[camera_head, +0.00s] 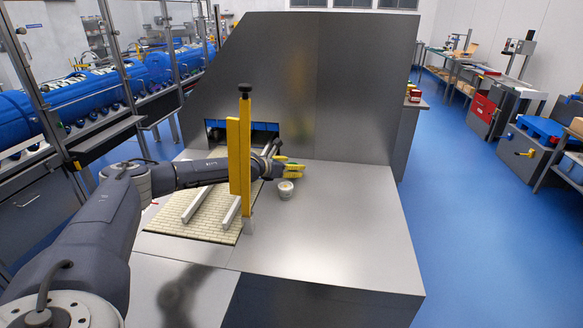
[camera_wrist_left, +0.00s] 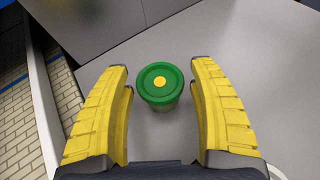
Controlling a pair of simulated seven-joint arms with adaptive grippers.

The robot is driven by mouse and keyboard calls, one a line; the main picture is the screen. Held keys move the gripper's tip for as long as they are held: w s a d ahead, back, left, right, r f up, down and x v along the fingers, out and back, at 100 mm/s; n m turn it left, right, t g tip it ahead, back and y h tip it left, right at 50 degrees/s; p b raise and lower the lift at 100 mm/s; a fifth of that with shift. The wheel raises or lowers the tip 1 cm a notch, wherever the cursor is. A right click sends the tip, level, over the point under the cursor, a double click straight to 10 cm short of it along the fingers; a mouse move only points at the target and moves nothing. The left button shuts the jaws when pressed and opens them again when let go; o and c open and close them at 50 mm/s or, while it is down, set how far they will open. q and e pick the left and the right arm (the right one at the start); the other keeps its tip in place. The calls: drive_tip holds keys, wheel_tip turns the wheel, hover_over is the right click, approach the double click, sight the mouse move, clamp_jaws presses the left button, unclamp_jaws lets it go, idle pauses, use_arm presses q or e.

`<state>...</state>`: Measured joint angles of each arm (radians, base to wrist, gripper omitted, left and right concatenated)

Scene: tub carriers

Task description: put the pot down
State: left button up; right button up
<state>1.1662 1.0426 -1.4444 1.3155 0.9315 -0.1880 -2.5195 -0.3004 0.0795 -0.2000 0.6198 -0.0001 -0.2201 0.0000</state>
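The pot (camera_wrist_left: 160,88) has a green lid with a yellow dot in its middle. In the left wrist view it stands upright on the grey metal worktop, between and just beyond my fingertips. My left gripper (camera_head: 290,168) has yellow fingers. It also shows in the left wrist view (camera_wrist_left: 160,68), open, with a gap on both sides of the pot. My right gripper is not in view.
A yellow post (camera_head: 240,150) and white rails (camera_head: 197,204) on a brick-patterned mat (camera_head: 175,217) lie to the left. A tall metal panel (camera_head: 350,80) closes the back. The worktop's right side is clear.

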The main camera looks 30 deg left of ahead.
use_arm(q)
drive_tip(key=shift+r, duration=0.2)
drive_tip(key=v, duration=1.2)
idle(0.4)
